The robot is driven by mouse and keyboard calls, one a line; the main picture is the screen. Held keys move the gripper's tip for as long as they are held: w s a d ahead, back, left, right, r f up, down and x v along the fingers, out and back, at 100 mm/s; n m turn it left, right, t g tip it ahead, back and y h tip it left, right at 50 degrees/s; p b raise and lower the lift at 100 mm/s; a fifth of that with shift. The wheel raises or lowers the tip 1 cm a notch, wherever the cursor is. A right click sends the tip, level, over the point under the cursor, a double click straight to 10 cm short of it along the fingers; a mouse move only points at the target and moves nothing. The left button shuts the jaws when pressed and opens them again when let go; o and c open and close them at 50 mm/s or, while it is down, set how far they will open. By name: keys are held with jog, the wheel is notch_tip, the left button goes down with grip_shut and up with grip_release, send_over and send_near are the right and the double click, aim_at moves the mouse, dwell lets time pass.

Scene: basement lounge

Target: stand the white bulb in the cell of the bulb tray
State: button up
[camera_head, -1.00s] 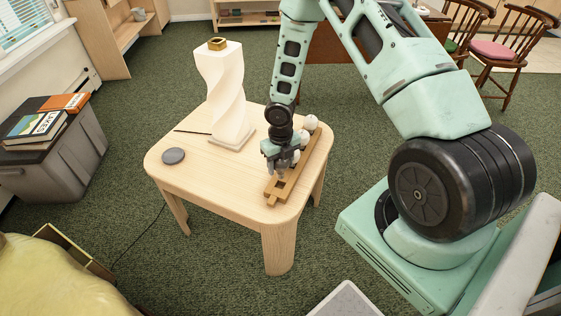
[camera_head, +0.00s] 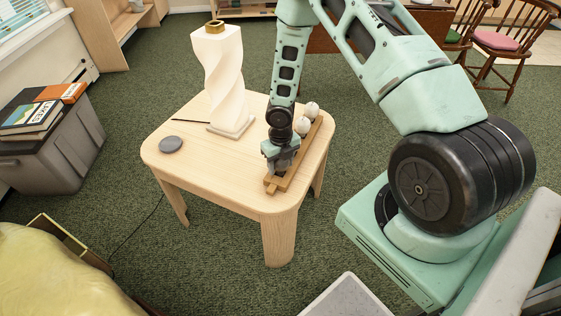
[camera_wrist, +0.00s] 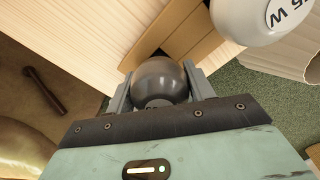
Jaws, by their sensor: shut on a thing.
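My gripper (camera_head: 281,168) is over the near end of the wooden bulb tray (camera_head: 309,158) on the small table. In the wrist view its fingers (camera_wrist: 158,92) are shut on the sides of a round bulb (camera_wrist: 158,78), which looks dark grey there, seemingly shaded. A dark square opening shows in the tray (camera_wrist: 189,35) just beyond the bulb. The bulb's lower end is hidden, so I cannot tell whether it is in the cell. Two other white bulbs stand toward the tray's far end, the farther one (camera_head: 311,108) and the nearer one (camera_head: 302,126).
A twisted white lamp (camera_head: 220,75) stands on the table (camera_head: 215,165) left of my arm. A grey disc (camera_head: 171,144) and a thin dark stick lie at the left. In the wrist view a marked white bulb (camera_wrist: 245,18) is close at the upper right.

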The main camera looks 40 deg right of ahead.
jog(key=shift+f, duration=0.1)
jog(key=o, duration=1)
jog(key=shift+c, duration=0.2)
notch_tip(320, 180, up, 17)
jog(key=p, duration=0.4)
jog(key=shift+r, duration=0.2)
